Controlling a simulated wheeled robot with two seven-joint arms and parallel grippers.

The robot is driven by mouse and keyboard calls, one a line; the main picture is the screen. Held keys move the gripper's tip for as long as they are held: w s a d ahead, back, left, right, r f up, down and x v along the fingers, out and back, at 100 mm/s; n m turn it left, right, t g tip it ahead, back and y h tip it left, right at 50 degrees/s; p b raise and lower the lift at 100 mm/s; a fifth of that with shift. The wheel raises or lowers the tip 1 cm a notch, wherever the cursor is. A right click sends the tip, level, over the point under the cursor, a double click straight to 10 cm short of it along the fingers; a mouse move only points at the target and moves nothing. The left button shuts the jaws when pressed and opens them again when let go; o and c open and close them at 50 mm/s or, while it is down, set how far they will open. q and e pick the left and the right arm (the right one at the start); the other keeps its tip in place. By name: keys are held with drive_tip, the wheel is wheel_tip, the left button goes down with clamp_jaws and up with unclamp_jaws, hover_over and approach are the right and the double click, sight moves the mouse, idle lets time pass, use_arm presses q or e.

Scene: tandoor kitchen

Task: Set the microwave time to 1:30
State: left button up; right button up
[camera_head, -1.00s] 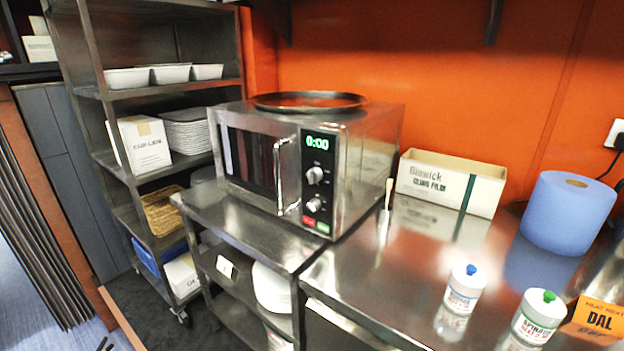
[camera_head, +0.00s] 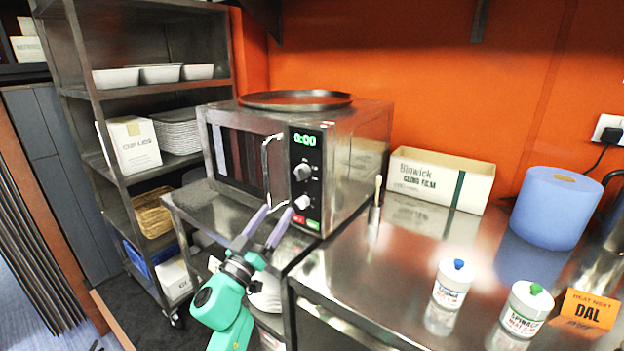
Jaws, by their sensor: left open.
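The steel microwave (camera_head: 345,165) stands on a steel shelf unit with its door shut. Its green display (camera_head: 305,140) reads 0:00. Below the display are an upper knob (camera_head: 302,172) and a lower knob (camera_head: 301,202), then a red button (camera_head: 298,218) and a green button (camera_head: 313,224). The curved door handle (camera_head: 266,165) is left of the panel. My left gripper (camera_head: 268,218) is open and empty, its two fingers pointing up in front of the microwave's lower front, below the handle and left of the buttons. My right gripper is not in view.
A round dark tray (camera_head: 295,100) lies on top of the microwave. A steel counter (camera_head: 400,270) to the right holds a cling film box (camera_head: 420,178), a blue paper roll (camera_head: 555,208) and two bottles. A shelf rack (camera_head: 90,110) stands at the left.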

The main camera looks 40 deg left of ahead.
sight(298, 177)
use_arm(q)
drive_tip(key=p+x, duration=0.1)
drive_tip(key=x, duration=1.1)
drive_tip(key=shift+a+r, duration=0.1)
drive_tip(key=shift+r, duration=0.15)
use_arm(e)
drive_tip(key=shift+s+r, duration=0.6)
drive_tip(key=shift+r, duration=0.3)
use_arm(q)
drive_tip(key=shift+c, duration=0.3)
clamp_jaws()
